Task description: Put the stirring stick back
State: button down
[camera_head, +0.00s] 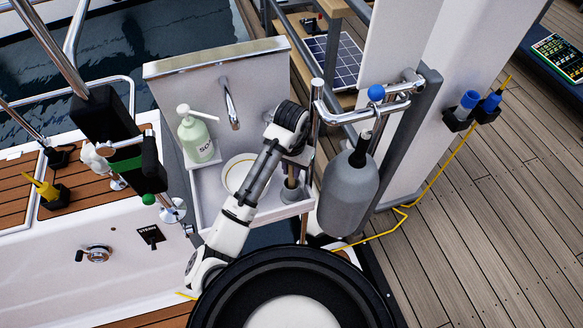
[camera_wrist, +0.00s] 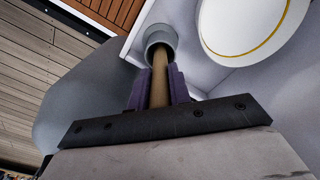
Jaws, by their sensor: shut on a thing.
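The stirring stick is a brown wooden rod (camera_wrist: 159,84), seen in the wrist view between the purple pads of my gripper (camera_wrist: 158,88). My gripper is shut on it. The stick's far end meets the mouth of a round grey holder (camera_wrist: 162,36); how deep it sits inside cannot be told. In the head view the stick (camera_head: 291,178) stands about upright at the grey holder (camera_head: 291,194), in the right part of the white sink tray. My gripper (camera_head: 295,163) is just above the holder there, its fingers partly hidden by the arm.
A white plate with a gold ring (camera_head: 240,176) lies left of the holder. A soap bottle (camera_head: 195,136) stands farther left. A grey bottle sleeve with a dark bottle (camera_head: 348,190) hangs close on the right, under chrome rails. A tap (camera_head: 230,103) is behind.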

jog(key=shift+f, duration=0.35)
jog(key=c, duration=0.9)
grip_release()
jog(key=shift+r, duration=0.15)
notch_tip(320, 180, up, 12)
jog(key=p, duration=0.2)
jog(key=shift+p, duration=0.3)
jog(key=shift+s, duration=0.1)
